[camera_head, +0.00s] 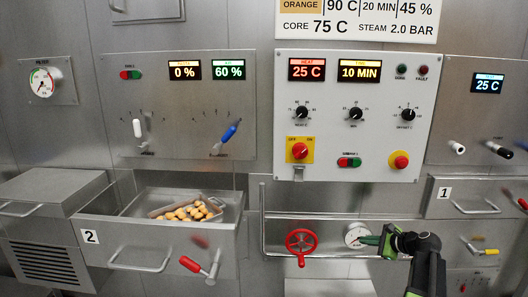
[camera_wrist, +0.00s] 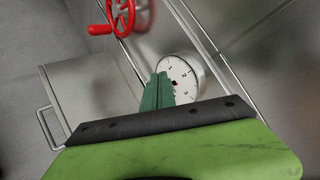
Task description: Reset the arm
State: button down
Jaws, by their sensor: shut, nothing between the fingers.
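My gripper (camera_head: 372,240) is at the lower right of the head view, in front of the steel machine. Its green fingers are shut with nothing between them and point left toward a round white gauge (camera_head: 355,235). In the wrist view the shut fingertips (camera_wrist: 158,85) appear just left of the same gauge (camera_wrist: 182,78), overlapping its edge. I cannot tell whether they touch it. My dark arm reaches up from the bottom edge of the head view.
A control panel (camera_head: 350,115) with knobs and switches is above.

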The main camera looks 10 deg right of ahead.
jog(key=a+f+n+g+y, duration=0.1)
jog(key=a+f+n+g, duration=0.15)
jog(key=a, duration=0.55)
jog(key=a+f+n+g, duration=0.2)
jog(key=a+f+n, duration=0.15)
jog(key=a, duration=0.45)
jog(key=s+a+f+n+g+h, duration=0.1)
jog(key=s+a+f+n+g, duration=0.1)
jog(key=s+a+n, duration=0.45)
jog(key=s+a+f+n+g+h, duration=0.15)
jog(key=a+n, duration=0.25)
jog(key=a, duration=0.5)
jog(key=s+a+f+n+g+h, duration=0.2)
jog(key=s+a+n+g, duration=0.15)
jog(key=a+n, duration=0.35)
notch_tip(320, 180, up, 26)
jog(key=p, duration=2.6)
jog(key=shift+s+a+r+m+p, duration=0.2)
jog(key=shift+s+a+m+p, duration=0.1)
jog(key=shift+s+a+m, duration=0.1)
jog(key=shift+f, duration=0.1)
